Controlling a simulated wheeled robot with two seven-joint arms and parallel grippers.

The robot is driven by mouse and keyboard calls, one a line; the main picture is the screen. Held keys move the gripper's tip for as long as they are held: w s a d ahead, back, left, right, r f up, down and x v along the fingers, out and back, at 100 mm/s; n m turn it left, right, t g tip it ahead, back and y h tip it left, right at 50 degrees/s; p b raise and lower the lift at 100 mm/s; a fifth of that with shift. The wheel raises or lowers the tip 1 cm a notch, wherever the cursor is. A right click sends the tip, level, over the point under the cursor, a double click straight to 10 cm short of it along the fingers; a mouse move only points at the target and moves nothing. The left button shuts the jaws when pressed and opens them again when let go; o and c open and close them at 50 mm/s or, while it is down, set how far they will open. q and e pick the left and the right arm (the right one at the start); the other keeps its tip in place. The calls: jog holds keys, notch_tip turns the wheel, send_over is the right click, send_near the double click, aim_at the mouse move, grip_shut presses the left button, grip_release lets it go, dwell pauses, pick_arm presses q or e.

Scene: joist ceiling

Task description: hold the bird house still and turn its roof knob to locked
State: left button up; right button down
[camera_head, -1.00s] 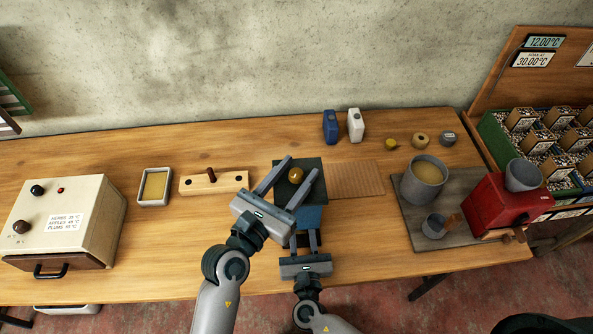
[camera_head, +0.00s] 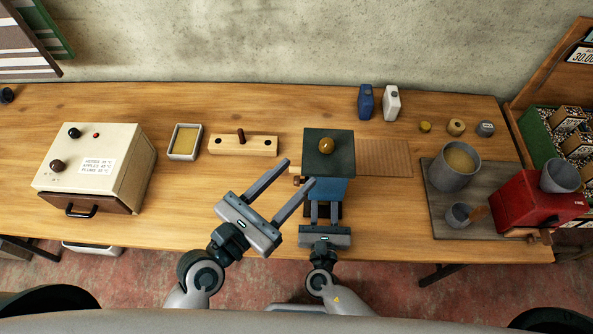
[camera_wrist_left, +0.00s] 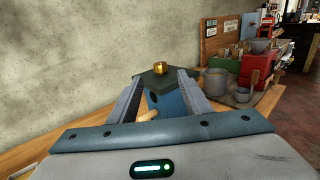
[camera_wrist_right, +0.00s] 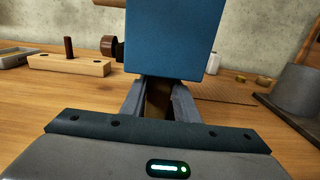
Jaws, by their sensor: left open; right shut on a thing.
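The bird house has a blue body (camera_head: 330,190) and a dark green roof (camera_head: 340,165) with a brass knob (camera_head: 326,146) on top. No lock mark is readable, so I cannot tell the knob's setting. My right gripper (camera_head: 324,206) is shut on the brown post (camera_wrist_right: 158,98) under the blue body. My left gripper (camera_head: 298,172) is open and empty, left of and in front of the bird house, apart from the knob. In the left wrist view the roof and knob (camera_wrist_left: 159,68) show beyond the open fingers. A wooden peg (camera_wrist_left: 148,115) sticks out of the body.
A wooden block with a peg (camera_head: 243,145) and a yellow-filled tray (camera_head: 185,142) stand left, beside a cream box (camera_head: 95,165). A ribbed brown mat (camera_head: 385,158) lies right of the bird house. Beyond are a grey pot (camera_head: 453,170) and a red machine (camera_head: 530,208). Bottles (camera_head: 366,102) stand behind.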

dwell(0.4)
pick_arm(q)
jog(key=m+g+h, duration=0.6)
jog(key=g, duration=0.2)
send_near(320, 147)
jog(key=shift+s+a, duration=0.1)
jog(key=shift+a, duration=0.05)
jog(key=x, duration=1.2)
dwell(0.4)
jog(key=shift+t, duration=0.3)
jog(key=c, duration=1)
